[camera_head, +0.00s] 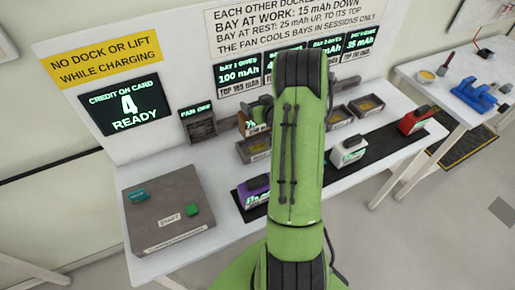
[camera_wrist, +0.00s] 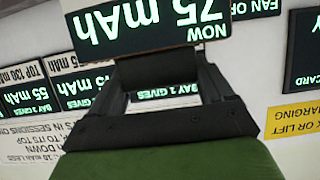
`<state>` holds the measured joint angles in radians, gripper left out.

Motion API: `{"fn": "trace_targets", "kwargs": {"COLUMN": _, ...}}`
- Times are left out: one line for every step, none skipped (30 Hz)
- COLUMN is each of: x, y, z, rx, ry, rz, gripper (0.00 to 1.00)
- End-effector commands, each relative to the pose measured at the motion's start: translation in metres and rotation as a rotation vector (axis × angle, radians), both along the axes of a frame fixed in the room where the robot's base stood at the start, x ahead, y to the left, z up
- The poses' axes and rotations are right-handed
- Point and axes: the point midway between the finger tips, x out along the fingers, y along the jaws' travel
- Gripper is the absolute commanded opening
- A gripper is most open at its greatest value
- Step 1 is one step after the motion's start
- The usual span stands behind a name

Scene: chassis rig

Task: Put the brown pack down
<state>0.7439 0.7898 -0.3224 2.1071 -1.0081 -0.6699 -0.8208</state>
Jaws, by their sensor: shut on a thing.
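The brown pack (camera_head: 247,124) shows partly to the left of my raised arm in the head view, near the wall panels; much of it is hidden by the arm. In the wrist view its screen (camera_wrist: 150,27) is upside down and reads 75 mAh NOW. My gripper (camera_wrist: 167,78) is shut on the pack's dark handle, with a finger on each side. A bay (camera_head: 254,148) on the table shows below the pack in the head view. I cannot tell whether the pack touches anything beneath it.
A purple pack (camera_head: 252,191), a white pack (camera_head: 349,151) and a red pack (camera_head: 416,119) stand on a black strip (camera_head: 382,146). More bays (camera_head: 367,105) line the back. A grey box (camera_head: 165,225) with a green button sits left. The fan sign reads FAN OFF (camera_head: 196,111).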

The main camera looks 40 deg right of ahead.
Motion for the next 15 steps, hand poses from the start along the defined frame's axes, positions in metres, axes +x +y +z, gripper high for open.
{"fn": "trace_targets", "kwargs": {"x": 0.000, "y": -0.002, "z": -0.004, "rx": 0.003, "ry": 0.000, "rz": -0.008, "gripper": 0.02}}
{"fn": "trace_targets", "kwargs": {"x": 0.000, "y": -0.003, "z": -0.009, "rx": 0.006, "ry": 0.001, "rz": -0.011, "gripper": 0.02}}
{"fn": "trace_targets", "kwargs": {"x": -0.001, "y": -0.003, "z": -0.019, "rx": 0.007, "ry": 0.003, "rz": -0.013, "gripper": 0.02}}
{"fn": "trace_targets", "kwargs": {"x": -0.001, "y": -0.003, "z": -0.027, "rx": 0.010, "ry": 0.004, "rz": -0.013, "gripper": 0.02}}
{"fn": "trace_targets", "kwargs": {"x": -0.001, "y": -0.003, "z": -0.034, "rx": 0.010, "ry": 0.004, "rz": -0.013, "gripper": 0.02}}
{"fn": "trace_targets", "kwargs": {"x": -0.001, "y": -0.003, "z": -0.042, "rx": 0.009, "ry": 0.004, "rz": -0.012, "gripper": 0.02}}
{"fn": "trace_targets", "kwargs": {"x": -0.001, "y": -0.003, "z": -0.047, "rx": 0.008, "ry": 0.003, "rz": -0.012, "gripper": 0.02}}
{"fn": "trace_targets", "kwargs": {"x": -0.001, "y": -0.003, "z": -0.051, "rx": 0.007, "ry": 0.002, "rz": -0.012, "gripper": 0.02}}
{"fn": "trace_targets", "kwargs": {"x": -0.001, "y": -0.002, "z": -0.055, "rx": 0.007, "ry": 0.001, "rz": -0.011, "gripper": 0.02}}
{"fn": "trace_targets", "kwargs": {"x": -0.001, "y": -0.002, "z": -0.060, "rx": 0.007, "ry": 0.003, "rz": -0.010, "gripper": 0.02}}
{"fn": "trace_targets", "kwargs": {"x": -0.001, "y": -0.002, "z": -0.065, "rx": 0.007, "ry": 0.003, "rz": -0.010, "gripper": 0.02}}
{"fn": "trace_targets", "kwargs": {"x": -0.001, "y": -0.002, "z": -0.074, "rx": 0.008, "ry": 0.003, "rz": -0.010, "gripper": 0.02}}
{"fn": "trace_targets", "kwargs": {"x": -0.001, "y": -0.002, "z": -0.080, "rx": 0.008, "ry": 0.004, "rz": -0.010, "gripper": 0.02}}
{"fn": "trace_targets", "kwargs": {"x": -0.001, "y": -0.002, "z": -0.085, "rx": 0.008, "ry": 0.003, "rz": -0.009, "gripper": 0.02}}
{"fn": "trace_targets", "kwargs": {"x": -0.001, "y": -0.002, "z": -0.091, "rx": 0.007, "ry": 0.002, "rz": -0.010, "gripper": 0.02}}
